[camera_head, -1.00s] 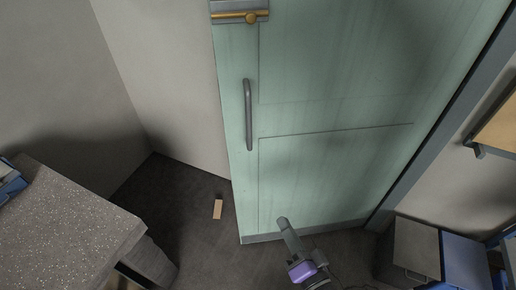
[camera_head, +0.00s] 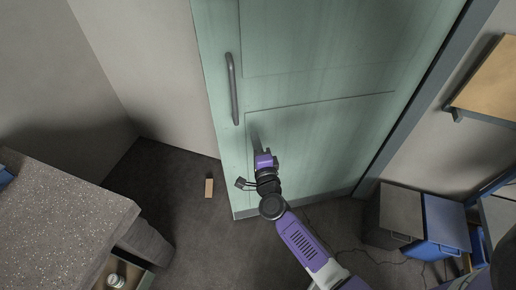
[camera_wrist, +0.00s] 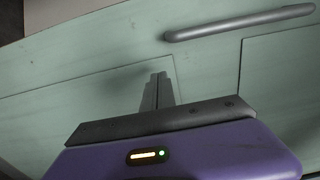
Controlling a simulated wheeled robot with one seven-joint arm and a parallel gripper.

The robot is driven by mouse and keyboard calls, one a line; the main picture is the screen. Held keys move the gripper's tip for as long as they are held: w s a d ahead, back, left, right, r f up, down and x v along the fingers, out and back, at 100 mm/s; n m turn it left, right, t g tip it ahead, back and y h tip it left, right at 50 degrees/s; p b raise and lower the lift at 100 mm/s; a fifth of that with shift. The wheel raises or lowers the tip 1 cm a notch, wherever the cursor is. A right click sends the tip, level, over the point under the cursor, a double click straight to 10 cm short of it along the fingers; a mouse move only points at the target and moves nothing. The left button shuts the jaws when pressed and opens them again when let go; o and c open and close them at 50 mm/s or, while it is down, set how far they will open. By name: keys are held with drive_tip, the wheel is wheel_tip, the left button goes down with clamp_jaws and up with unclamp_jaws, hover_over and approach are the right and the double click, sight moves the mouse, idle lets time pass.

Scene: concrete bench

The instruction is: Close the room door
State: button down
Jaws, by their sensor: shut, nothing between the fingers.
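The pale green room door (camera_head: 320,60) stands ajar, swung out from the wall, with its frame on the right side. A grey vertical bar handle (camera_head: 232,88) is on its left part; it also shows in the wrist view (camera_wrist: 240,22). My gripper (camera_head: 255,138) is shut and empty, in front of the door's lower left panel, below and right of the handle. In the wrist view my closed fingers (camera_wrist: 157,90) point at the door face (camera_wrist: 90,100). I cannot tell whether the fingertips touch it.
A speckled stone bench (camera_head: 60,215) with an open drawer (camera_head: 125,275) stands at the left. A small wooden block (camera_head: 209,188) lies on the floor left of the door. Grey and blue cabinets (camera_head: 440,225) stand at the right, below a wooden shelf (camera_head: 490,85).

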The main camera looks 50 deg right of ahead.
sight(249, 118)
drive_tip(key=x, duration=0.7)
drive_tip(key=shift+d, duration=0.1)
